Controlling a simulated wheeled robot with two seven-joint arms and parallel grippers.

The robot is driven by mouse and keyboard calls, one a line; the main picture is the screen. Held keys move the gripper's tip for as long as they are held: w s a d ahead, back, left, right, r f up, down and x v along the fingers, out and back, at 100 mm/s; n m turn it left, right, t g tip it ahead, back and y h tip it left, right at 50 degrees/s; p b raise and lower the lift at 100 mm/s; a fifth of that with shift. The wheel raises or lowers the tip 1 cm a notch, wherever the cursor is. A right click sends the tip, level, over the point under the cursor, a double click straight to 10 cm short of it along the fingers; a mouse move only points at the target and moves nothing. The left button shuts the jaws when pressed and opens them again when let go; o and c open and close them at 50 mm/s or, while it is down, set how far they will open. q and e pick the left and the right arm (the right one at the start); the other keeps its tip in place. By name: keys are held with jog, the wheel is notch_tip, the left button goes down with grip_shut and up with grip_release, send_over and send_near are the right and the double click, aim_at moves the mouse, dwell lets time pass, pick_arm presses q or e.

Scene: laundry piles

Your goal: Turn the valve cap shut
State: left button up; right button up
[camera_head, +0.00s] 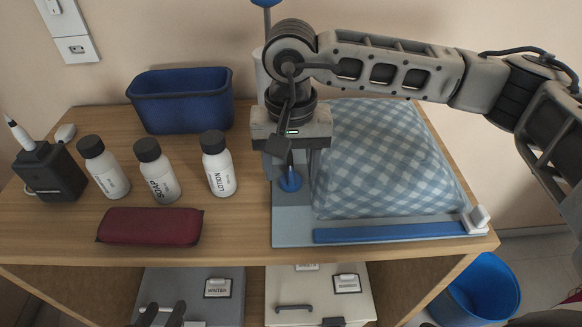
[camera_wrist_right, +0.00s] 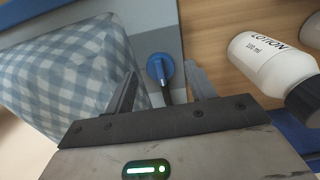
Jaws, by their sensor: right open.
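The valve cap (camera_head: 290,181) is a small round blue knob at the left side of the checkered blue-and-white bag (camera_head: 375,160). It also shows in the right wrist view (camera_wrist_right: 159,67), near the upper middle. My right gripper (camera_head: 293,168) points down over the cap. Its two fingers are apart and empty, with the cap between and beyond the tips in the wrist view; I cannot tell whether they touch it. My left gripper (camera_head: 163,313) shows only as two dark, separated fingers at the bottom edge, far from the cap.
The bag lies on a grey board with a blue bar (camera_head: 390,232). To the left stand a lotion bottle (camera_head: 221,176), two other bottles, a dark red pouch (camera_head: 150,226), a blue bin (camera_head: 182,102) and a black device (camera_head: 50,172). Drawers sit below; a blue bucket (camera_head: 478,290) is right.

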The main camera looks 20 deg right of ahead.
aim_at(291, 176)
notch_tip(291, 176, up, 15)
jog(key=shift+f, duration=0.15)
jog(key=shift+s+f, duration=0.1)
dwell(0.4)
